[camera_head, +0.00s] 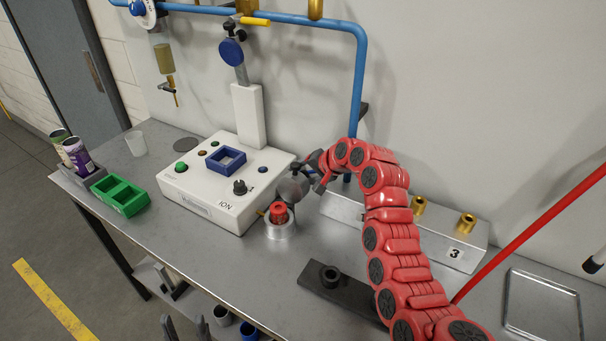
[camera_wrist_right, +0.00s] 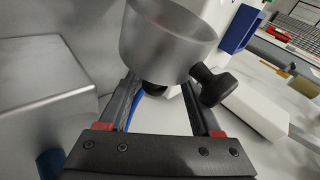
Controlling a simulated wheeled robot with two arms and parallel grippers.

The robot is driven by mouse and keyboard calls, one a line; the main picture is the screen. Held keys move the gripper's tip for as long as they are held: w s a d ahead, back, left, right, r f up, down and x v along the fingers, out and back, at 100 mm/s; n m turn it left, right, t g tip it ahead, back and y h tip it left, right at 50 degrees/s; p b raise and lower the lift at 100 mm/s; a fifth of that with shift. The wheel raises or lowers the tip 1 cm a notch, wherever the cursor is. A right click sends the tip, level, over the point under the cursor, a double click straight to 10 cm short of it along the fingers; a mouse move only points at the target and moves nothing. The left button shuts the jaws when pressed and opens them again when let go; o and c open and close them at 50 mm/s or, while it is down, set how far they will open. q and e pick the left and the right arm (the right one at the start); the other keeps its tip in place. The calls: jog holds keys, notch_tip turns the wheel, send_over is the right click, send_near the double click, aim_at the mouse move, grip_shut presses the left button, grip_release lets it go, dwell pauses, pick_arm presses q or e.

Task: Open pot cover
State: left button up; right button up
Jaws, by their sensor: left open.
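The silver pot (camera_head: 281,228) stands on the bench with a red piece (camera_head: 278,211) inside its open top. The grey metal cover (camera_head: 293,187) is tilted up above the pot's back right side; it also shows large in the right wrist view (camera_wrist_right: 168,42). My right gripper (camera_head: 315,172) is just right of the cover. In the wrist view its fingers (camera_wrist_right: 160,92) stand apart below the cover, with a small dark knob between them and a gap visible. My left gripper (camera_head: 185,328) is open and empty at the bottom edge, far from the pot.
A white control box (camera_head: 222,205) with a blue square frame stands left of the pot. A numbered metal block (camera_head: 440,245) with brass pieces is at right. A dark bar (camera_head: 345,296) lies in front. A green tray (camera_head: 120,195) and cans (camera_head: 78,153) sit at left.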

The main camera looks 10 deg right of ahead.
jog(key=shift+s+r, duration=0.1)
jog(key=b+v, duration=0.2)
jog(key=v, duration=0.7)
jog(key=shift+d+r, duration=0.15)
jog(key=shift+d, duration=0.1)
jog(key=shift+b+v, duration=0.35)
jog(key=shift+v, duration=0.85)
jog(key=shift+s+d+r+p, duration=0.15)
jog(key=shift+s+r+p, duration=0.1)
jog(key=shift+p, duration=0.5)
jog(key=p+v, duration=0.1)
jog(key=v, duration=0.3)
jog(key=shift+s+d+r+p, duration=0.1)
jog(key=shift+s+r+p, duration=0.1)
jog(key=shift+p, duration=0.1)
jog(key=shift+c, duration=0.3)
